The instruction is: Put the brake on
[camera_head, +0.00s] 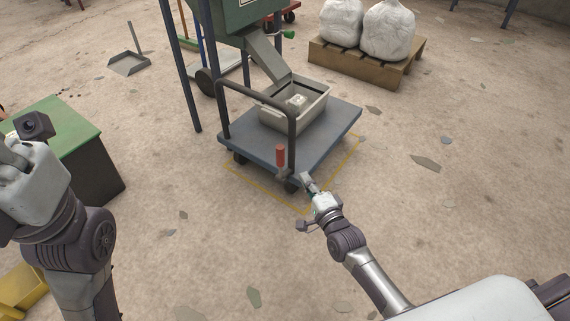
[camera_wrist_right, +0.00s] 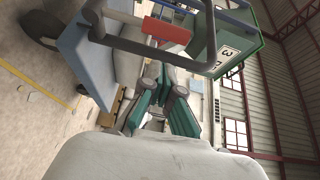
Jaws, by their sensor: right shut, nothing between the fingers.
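The brake lever with its red grip (camera_head: 280,155) stands upright at the near corner of the blue flatbed cart (camera_head: 318,150), beside the cart's push handle (camera_head: 262,92). In the right wrist view the red grip (camera_wrist_right: 167,31) shows beyond the fingertips, next to the dark handle bar (camera_wrist_right: 150,52). My right gripper (camera_head: 306,180) is just right of and below the lever, apart from it. Its teal fingers (camera_wrist_right: 160,92) are shut and hold nothing. My left arm's end (camera_head: 28,180) is at the left edge, far from the cart; its fingers cannot be made out.
A grey tray (camera_head: 312,112) sits on the cart under the chute (camera_head: 268,60) of the green machine. A yellow floor outline (camera_head: 262,190) surrounds the cart. White sacks on a wooden pallet (camera_head: 375,68) stand behind. A green-topped box (camera_head: 75,130) is at left. The floor in front is clear.

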